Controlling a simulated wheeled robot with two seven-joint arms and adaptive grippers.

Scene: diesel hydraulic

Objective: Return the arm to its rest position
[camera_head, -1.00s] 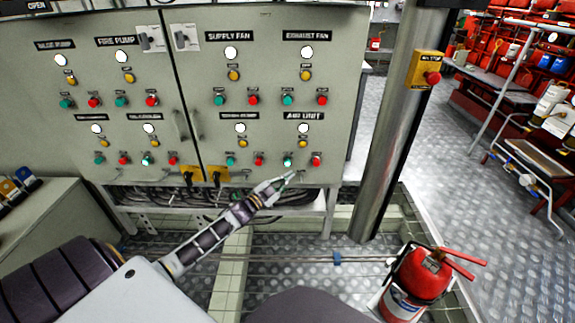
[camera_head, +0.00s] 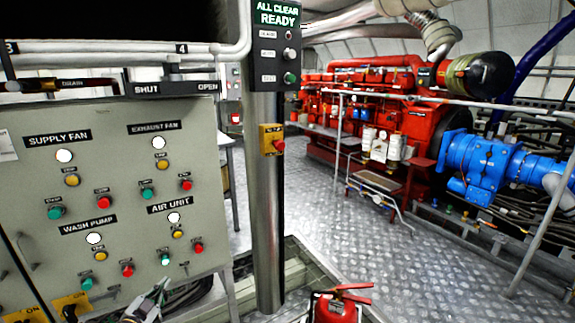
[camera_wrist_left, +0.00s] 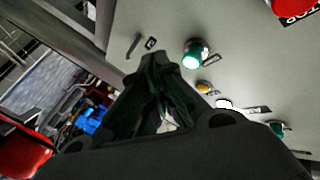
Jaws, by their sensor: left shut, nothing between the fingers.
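My left gripper (camera_head: 160,288) is at the bottom of the head view, in front of the lower edge of the control panel (camera_head: 205,150). It is close below the AIR UNIT buttons, whose green button (camera_head: 166,261) looks lit and red button (camera_head: 198,248) sits to its right. In the left wrist view the dark fingers (camera_wrist_left: 158,62) are shut and empty. A lit green button (camera_wrist_left: 195,52) is just beyond the tips to the right, apart from them. My right gripper is in neither view.
A steel post (camera_head: 266,200) with a yellow stop box (camera_head: 271,140) stands right of the panel. A red extinguisher (camera_head: 335,306) is at the bottom. A red engine (camera_head: 400,110) and blue pump (camera_head: 485,160) fill the right. Metal floor between is clear.

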